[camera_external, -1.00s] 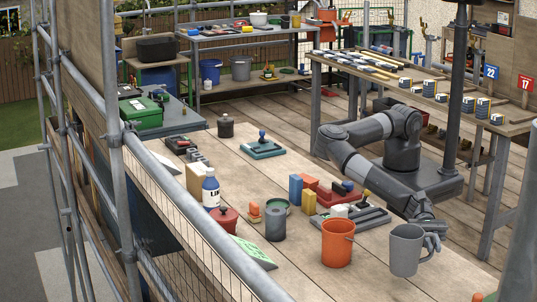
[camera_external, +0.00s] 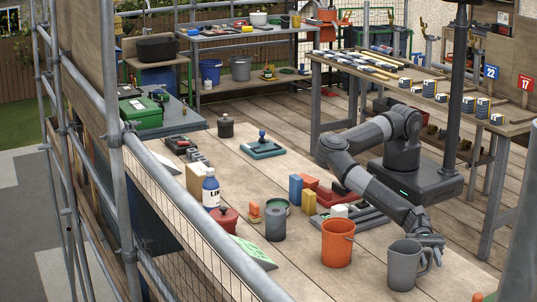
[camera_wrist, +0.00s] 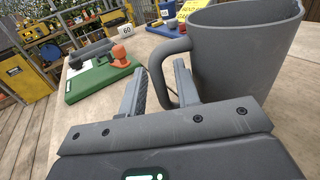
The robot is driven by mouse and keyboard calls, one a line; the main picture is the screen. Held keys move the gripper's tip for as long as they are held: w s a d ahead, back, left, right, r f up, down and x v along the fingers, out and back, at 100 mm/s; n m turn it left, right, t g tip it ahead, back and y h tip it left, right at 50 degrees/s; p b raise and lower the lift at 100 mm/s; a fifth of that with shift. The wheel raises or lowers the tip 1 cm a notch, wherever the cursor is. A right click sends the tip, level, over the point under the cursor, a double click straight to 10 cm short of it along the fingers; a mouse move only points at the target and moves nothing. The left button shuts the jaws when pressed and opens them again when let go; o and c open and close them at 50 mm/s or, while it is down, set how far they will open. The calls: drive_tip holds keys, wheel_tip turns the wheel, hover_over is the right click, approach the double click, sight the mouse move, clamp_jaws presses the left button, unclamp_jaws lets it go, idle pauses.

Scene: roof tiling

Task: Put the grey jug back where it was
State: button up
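The grey jug (camera_external: 404,268) stands upright on the near right part of the wooden table, right of the orange bucket (camera_external: 337,243). In the wrist view the jug (camera_wrist: 245,50) fills the upper right, with its handle (camera_wrist: 157,66) towards the left. My gripper (camera_wrist: 160,75) is at the handle side of the jug. Its two fingers are apart, with the handle between or just beyond their tips and visible space around it. In the external view my gripper (camera_external: 436,241) is small and partly merges with the handle.
A dark grey can (camera_external: 275,222), a red pot (camera_external: 222,221), a blue-labelled bottle (camera_external: 210,188) and a grey tray (camera_external: 350,218) stand left of and behind the bucket. A green stamp-like tool (camera_wrist: 105,75) lies left in the wrist view. Bare wood surrounds the jug.

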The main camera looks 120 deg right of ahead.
drive_tip(key=shift+o, duration=0.2)
drive_tip(key=shift+r, duration=0.15)
drive_tip(key=v, duration=0.5)
wheel_tip(320, 180, up, 7)
